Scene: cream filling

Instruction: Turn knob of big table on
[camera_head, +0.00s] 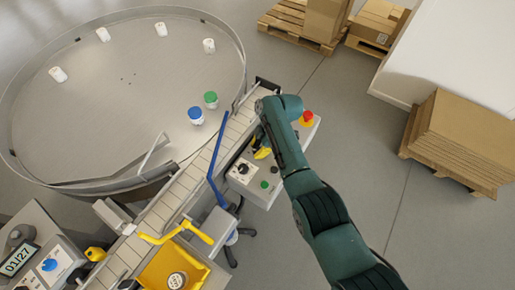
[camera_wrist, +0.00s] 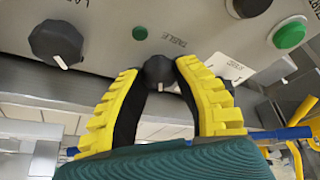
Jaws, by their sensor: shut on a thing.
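My gripper (camera_wrist: 158,78) has its yellow-and-black fingers shut on a dark round knob (camera_wrist: 158,66) on a grey control panel (camera_wrist: 100,15). The label beside this knob seems to read "TABLE". The knob has a white pointer mark, partly between the fingers; its exact setting is hard to tell. A small green lamp (camera_wrist: 140,33) sits near it. In the head view, my gripper (camera_head: 262,150) is over the far part of the panel (camera_head: 241,183), and my arm hides the held knob. The big round table (camera_head: 120,130) is at the upper left.
Another black knob (camera_wrist: 57,43) is to the left of my fingers. A green button (camera_wrist: 289,35) and a black one are to the right. A red emergency button (camera_head: 307,118) stands near my wrist. The conveyor (camera_head: 190,178) runs beside the panel.

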